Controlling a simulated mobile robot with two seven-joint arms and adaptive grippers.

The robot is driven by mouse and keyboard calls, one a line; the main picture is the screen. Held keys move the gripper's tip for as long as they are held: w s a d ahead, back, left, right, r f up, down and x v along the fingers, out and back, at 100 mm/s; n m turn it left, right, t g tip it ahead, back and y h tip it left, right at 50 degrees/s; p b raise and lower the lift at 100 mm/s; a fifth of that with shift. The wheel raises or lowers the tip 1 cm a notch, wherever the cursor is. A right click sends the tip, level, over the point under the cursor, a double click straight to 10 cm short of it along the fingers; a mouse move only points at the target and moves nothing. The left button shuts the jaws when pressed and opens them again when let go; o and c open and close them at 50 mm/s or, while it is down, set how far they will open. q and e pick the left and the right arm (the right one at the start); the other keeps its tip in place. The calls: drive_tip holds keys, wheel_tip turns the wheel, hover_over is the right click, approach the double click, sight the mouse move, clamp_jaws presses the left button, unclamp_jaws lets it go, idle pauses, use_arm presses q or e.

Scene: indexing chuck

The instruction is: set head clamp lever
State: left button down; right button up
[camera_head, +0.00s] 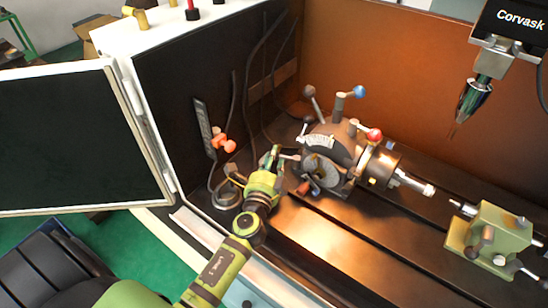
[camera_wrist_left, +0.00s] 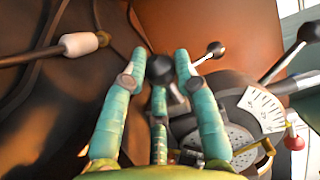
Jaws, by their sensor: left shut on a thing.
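The indexing head (camera_head: 325,152), a dark round body with a white scale, stands on the machine bed. It also shows in the left wrist view (camera_wrist_left: 228,100). My green left gripper (camera_head: 275,160) is at the left side of the head. In the left wrist view its teal fingers (camera_wrist_left: 161,68) are shut around a black ball knob (camera_wrist_left: 160,72). In the head view that knob is hidden by the fingers. My right gripper is not in view.
A green tailstock (camera_head: 500,232) stands right on the slotted bed. A spindle with a pointed tool (camera_head: 474,100) hangs above. Orange knobs (camera_head: 222,142) and dark cables are near the left wall. An open door panel (camera_head: 80,135) is at left. The front bed is clear.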

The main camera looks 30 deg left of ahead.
use_arm(q)
drive_tip(key=n+y+b, duration=0.1)
drive_tip(key=s+n+g+y, duration=0.1)
drive_tip(key=y, duration=0.1)
drive_tip(key=shift+d+r+b, duration=0.15)
drive_tip(key=shift+d+b, duration=0.05)
drive_tip(key=shift+b, duration=0.15)
drive_tip(key=shift+w, duration=0.1)
drive_tip(key=c, duration=1)
unclamp_jaws()
